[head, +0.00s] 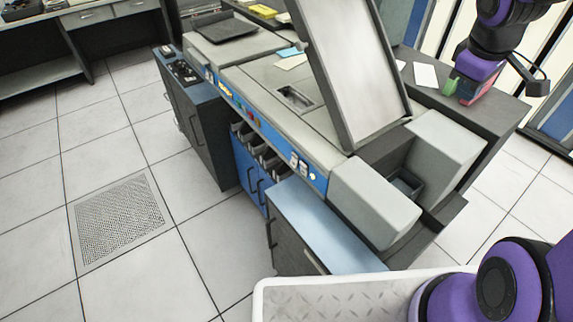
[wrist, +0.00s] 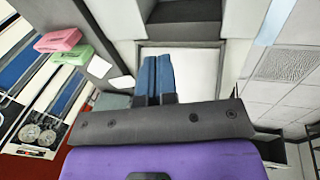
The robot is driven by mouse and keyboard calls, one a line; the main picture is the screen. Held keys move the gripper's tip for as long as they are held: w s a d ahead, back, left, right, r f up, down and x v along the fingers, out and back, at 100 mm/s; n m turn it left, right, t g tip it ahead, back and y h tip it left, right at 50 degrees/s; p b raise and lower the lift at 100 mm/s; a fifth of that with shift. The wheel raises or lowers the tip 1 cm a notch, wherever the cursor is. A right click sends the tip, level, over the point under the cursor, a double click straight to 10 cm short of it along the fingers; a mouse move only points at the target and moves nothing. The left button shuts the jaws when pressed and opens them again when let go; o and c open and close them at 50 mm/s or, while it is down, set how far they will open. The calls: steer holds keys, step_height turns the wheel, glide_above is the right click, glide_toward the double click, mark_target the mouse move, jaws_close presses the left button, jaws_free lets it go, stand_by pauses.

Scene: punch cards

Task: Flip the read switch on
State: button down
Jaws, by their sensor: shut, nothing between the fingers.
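A grey card machine (head: 250,70) stands in the middle of the head view, with a blue control strip (head: 265,125) along its front edge. Small white switches or labels (head: 299,162) sit near the strip's right end, and small coloured buttons sit further left. I cannot tell which one is the read switch. In the wrist view, the blue fingers of my gripper (wrist: 159,78) are together and empty, in front of a pale panel and a dark recess. In the head view my arm is at the upper right, away from the blue strip; the fingertips are not clear there.
A large tilted grey panel (head: 350,65) rises over the machine. Grey boxes (head: 374,200) stand at its right end. A pink block (wrist: 58,38) and a green block (wrist: 70,54) lie on a dark surface. A white tray (head: 340,290) is at the bottom. Floor at left is clear.

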steer(key=s+a+r+m+t+y, duration=0.1)
steer(key=s+a+r, duration=0.6)
steer(key=s+r, duration=0.3)
steer(key=w+a+f+n+g+h, duration=0.1)
steer(key=w+a+f+n+h, duration=0.2)
steer(key=w+a+f+n, duration=0.5)
steer(key=w+a+f+n+g+h, duration=0.15)
steer(key=w+a+f+n, duration=0.35)
steer(key=w+a+n, duration=0.55)
steer(key=a+f+n+t+h, duration=0.1)
steer(key=a+f+n, duration=0.5)
steer(key=f, duration=0.3)
steer(key=a+f+n+t+h, duration=0.1)
steer(key=a+f+n+t, duration=0.1)
steer(key=a+f+n, duration=0.4)
steer(key=a+f+n+t+h, duration=0.1)
steer(key=a+f+n+t, duration=0.1)
steer(key=a+f+n, duration=0.5)
step_height(320, 180, down, 6)
steer(key=shift+s+r, duration=0.1)
steer(key=shift+s, duration=0.05)
